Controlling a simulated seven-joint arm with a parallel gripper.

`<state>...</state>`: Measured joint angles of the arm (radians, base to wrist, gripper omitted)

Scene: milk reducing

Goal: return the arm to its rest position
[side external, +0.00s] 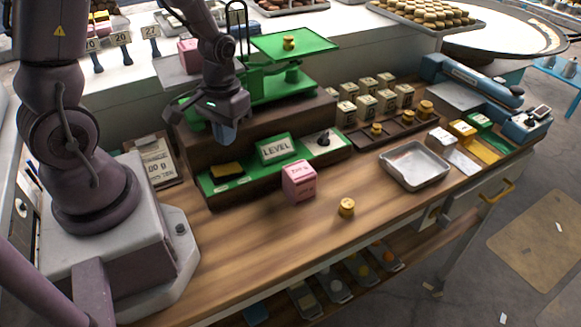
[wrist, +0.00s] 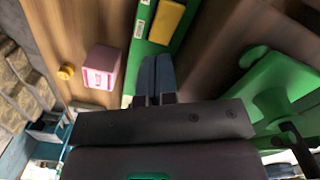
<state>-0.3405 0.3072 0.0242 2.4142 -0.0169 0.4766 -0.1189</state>
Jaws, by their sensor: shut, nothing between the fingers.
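My gripper (side external: 224,134) is shut and empty. It hangs in the air in front of the green scale, above the green board at the back of the wooden bench. In the wrist view its blue-grey fingers (wrist: 155,75) are together, with nothing between them. A pink carton (side external: 299,181) stands on the bench to the right of and below my gripper; it also shows in the wrist view (wrist: 101,67). A small brass weight (side external: 347,207) stands on the bench to the right of the carton.
A green scale (side external: 270,85) stands on a dark plinth close behind my gripper, with a brass weight on its raised pan. A metal tray (side external: 414,166) and a rack of brass weights (side external: 399,128) are to the right. The front of the wooden bench (side external: 250,245) is clear.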

